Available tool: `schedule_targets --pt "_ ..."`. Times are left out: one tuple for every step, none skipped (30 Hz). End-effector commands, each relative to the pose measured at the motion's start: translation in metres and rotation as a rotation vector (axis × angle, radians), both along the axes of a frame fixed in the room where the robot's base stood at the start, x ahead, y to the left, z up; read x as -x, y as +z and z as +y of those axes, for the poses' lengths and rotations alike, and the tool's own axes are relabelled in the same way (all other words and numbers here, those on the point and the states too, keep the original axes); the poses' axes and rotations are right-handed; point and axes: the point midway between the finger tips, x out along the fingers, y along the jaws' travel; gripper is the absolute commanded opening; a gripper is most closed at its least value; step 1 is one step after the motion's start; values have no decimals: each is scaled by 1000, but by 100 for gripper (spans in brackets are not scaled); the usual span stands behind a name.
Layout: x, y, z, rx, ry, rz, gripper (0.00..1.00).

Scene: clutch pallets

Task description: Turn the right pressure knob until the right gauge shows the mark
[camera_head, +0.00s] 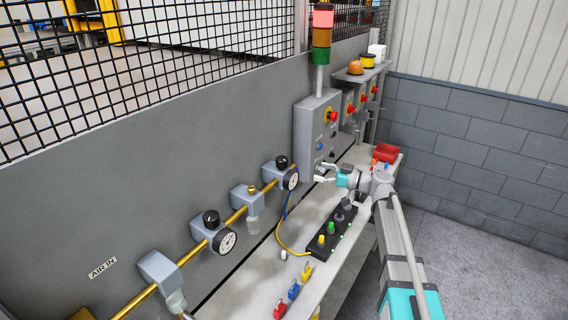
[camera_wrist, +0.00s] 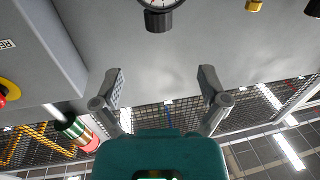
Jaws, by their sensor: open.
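The right pressure knob (camera_head: 282,162) is black and sits on a grey regulator on the wall panel, just above the white right gauge (camera_head: 290,179). In the wrist view, which looks upside down, the knob (camera_wrist: 158,20) is at the top centre with part of the gauge (camera_wrist: 158,2) cut off by the edge. My gripper (camera_head: 320,173) is to the right of the gauge in the head view, apart from it. In the wrist view my gripper (camera_wrist: 163,85) is open and empty, with the knob beyond its fingers. The gauge's needle and mark are too small to read.
The left knob (camera_head: 211,219) and left gauge (camera_head: 226,241) sit along the brass pipe. A grey control box (camera_head: 316,128) with a red button stands behind my gripper. Below are a bench (camera_head: 240,297), a black button box (camera_head: 325,245) and a yellow cable (camera_head: 283,240).

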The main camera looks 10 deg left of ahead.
Motion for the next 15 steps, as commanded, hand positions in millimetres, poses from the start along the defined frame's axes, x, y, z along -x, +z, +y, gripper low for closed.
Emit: schedule_targets --pt "-1 0 3 0 1 0 93" --pt "-1 0 4 0 1 0 93" --pt "-1 0 6 0 1 0 93" --pt "-2 0 9 0 1 0 93" --pt "-2 0 11 0 1 0 93" --pt "-3 0 15 1 1 1 93" --pt "-4 0 18 1 1 0 93" --pt "-4 0 22 1 1 1 93" --pt "-5 0 27 1 1 1 93" --pt "-6 0 31 1 2 1 93" --pt "-6 0 35 1 2 1 93" --pt "-7 0 40 1 1 1 93" --pt "-8 0 45 1 1 1 93" --pt "-9 0 50 1 1 1 93" --pt "-10 0 55 1 2 1 93"
